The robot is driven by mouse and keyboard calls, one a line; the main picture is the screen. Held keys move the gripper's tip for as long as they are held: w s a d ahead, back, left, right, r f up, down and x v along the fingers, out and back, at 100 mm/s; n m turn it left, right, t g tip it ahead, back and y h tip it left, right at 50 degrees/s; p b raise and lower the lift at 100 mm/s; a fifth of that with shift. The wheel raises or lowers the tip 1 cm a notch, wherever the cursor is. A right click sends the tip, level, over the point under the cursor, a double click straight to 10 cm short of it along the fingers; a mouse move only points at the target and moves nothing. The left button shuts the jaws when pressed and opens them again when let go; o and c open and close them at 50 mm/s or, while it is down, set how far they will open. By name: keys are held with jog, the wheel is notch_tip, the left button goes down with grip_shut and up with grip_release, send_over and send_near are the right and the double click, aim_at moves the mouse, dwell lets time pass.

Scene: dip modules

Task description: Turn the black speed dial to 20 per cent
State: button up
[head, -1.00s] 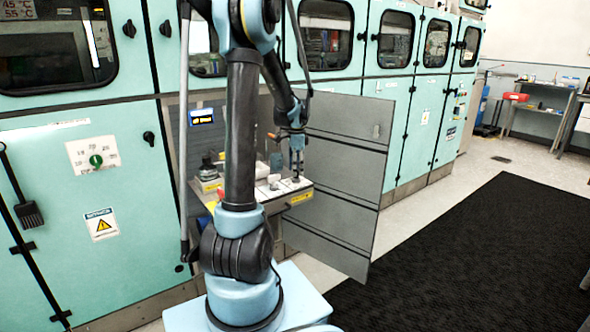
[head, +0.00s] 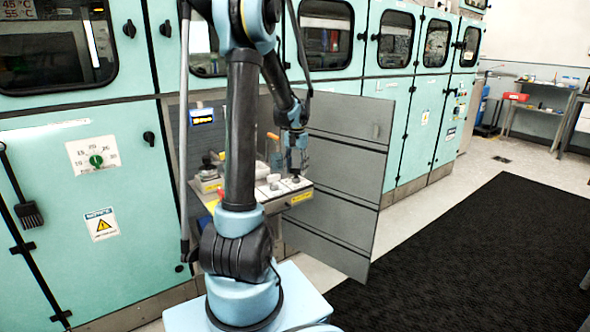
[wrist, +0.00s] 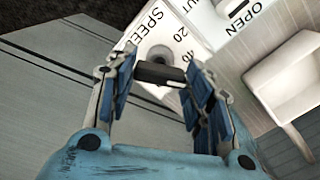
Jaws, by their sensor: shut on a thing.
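The black speed dial (wrist: 160,74) sits on a pale panel (wrist: 205,18) lettered SPEED with 20 and 40 marks. In the wrist view its dark bar-shaped grip lies between the blue pads of my gripper (wrist: 152,76), which is shut on it. Which mark the dial points at cannot be told; the fingers cover part of the panel. In the head view my gripper (head: 296,163) points down at the right end of the small control shelf (head: 292,186), and the dial is too small to make out clearly.
An open grey door (head: 345,165) stands close to the right of my gripper. The wrist view shows a panel lettered OPEN (wrist: 240,20) and a white tray-like part (wrist: 285,80) to the right. Black floor mat (head: 470,250) lies right.

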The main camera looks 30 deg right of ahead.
jog(key=n, duration=0.6)
jog(key=shift+d, duration=0.1)
jog(key=n, duration=0.5)
jog(key=shift+n, duration=0.4)
jog(key=o, duration=1)
jog(key=shift+o, duration=0.2)
notch_tip(320, 180, up, 12)
dwell(0.5)
